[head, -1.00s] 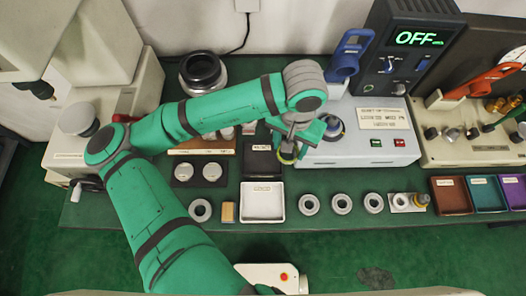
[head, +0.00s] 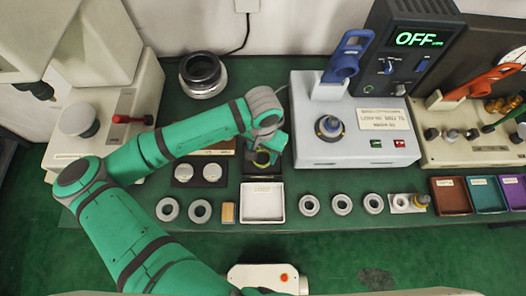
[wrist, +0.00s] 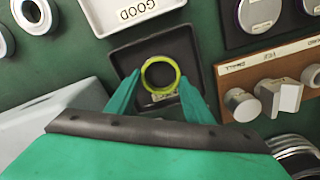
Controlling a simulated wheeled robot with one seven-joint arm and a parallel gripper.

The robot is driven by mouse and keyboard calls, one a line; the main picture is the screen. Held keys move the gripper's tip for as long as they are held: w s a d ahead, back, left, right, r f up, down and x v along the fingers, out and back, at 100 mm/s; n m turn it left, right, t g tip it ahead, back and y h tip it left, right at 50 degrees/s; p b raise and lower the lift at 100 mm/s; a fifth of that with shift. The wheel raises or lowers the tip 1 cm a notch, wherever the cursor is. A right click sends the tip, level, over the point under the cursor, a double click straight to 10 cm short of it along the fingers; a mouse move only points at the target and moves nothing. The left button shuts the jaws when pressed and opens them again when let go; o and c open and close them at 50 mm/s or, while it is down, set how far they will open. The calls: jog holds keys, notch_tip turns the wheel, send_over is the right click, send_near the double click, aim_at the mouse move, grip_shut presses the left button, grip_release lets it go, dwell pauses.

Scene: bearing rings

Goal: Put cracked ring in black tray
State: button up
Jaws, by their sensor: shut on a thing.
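The cracked ring (wrist: 160,73) shows yellow-green in the wrist view, between the fingertips of my gripper (wrist: 156,88), which is shut on it. In that view the ring lies over the inside of the black tray (wrist: 122,62); I cannot tell whether it touches the floor. No crack can be made out. In the head view my gripper (head: 264,158) is over the black tray (head: 262,175), and the arm hides much of the tray. The ring shows there as a small yellow-green patch (head: 261,159).
A white tray (head: 262,216) marked GOOD stands in front of the black tray. Grey rings (head: 309,205) lie in a row on the green bench. A grey box machine (head: 312,151) stands to the right, and a board with two discs (head: 184,182) to the left.

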aim_at(263, 155)
jog(key=shift+f, duration=0.15)
jog(key=o, duration=1.1)
notch_tip(263, 155, up, 12)
jog(key=shift+r, duration=0.2)
dwell(0.4)
